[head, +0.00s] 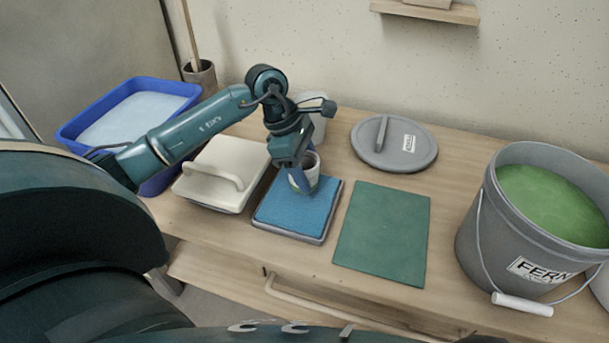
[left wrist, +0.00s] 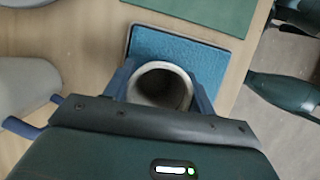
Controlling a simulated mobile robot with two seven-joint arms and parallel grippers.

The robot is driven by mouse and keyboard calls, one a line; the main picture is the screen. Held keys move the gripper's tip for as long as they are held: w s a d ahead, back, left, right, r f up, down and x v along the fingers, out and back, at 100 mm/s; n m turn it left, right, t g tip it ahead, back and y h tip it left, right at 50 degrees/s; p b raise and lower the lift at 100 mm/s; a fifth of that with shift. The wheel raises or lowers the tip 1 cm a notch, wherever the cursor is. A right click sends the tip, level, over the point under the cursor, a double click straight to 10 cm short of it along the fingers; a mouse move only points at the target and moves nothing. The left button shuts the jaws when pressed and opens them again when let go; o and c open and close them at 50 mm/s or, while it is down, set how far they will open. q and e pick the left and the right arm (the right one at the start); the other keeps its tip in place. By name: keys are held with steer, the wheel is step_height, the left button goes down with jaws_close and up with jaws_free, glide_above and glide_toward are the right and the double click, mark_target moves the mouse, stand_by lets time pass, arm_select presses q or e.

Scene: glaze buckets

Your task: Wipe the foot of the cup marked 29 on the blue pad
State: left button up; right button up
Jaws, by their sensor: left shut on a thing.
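A pale grey cup (head: 311,168) is upright at the blue pad (head: 297,211), held by my left gripper (head: 303,184). The gripper points down and is shut on the cup's sides. In the left wrist view the cup's open mouth (left wrist: 160,86) shows between the fingers, over the blue pad (left wrist: 200,58). The cup's number and foot are hidden, and I cannot tell whether the foot touches the pad. My right gripper is not in view.
A green mat (head: 382,235) lies right of the pad. A cream lid with a handle (head: 215,176) is to the left, beside a blue tub (head: 128,84). A grey lid (head: 393,148) and a pale container (head: 318,123) are behind. A bucket of green glaze (head: 500,240) stands right.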

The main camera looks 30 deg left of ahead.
arm_select(q)
steer(key=shift+w, duration=0.25)
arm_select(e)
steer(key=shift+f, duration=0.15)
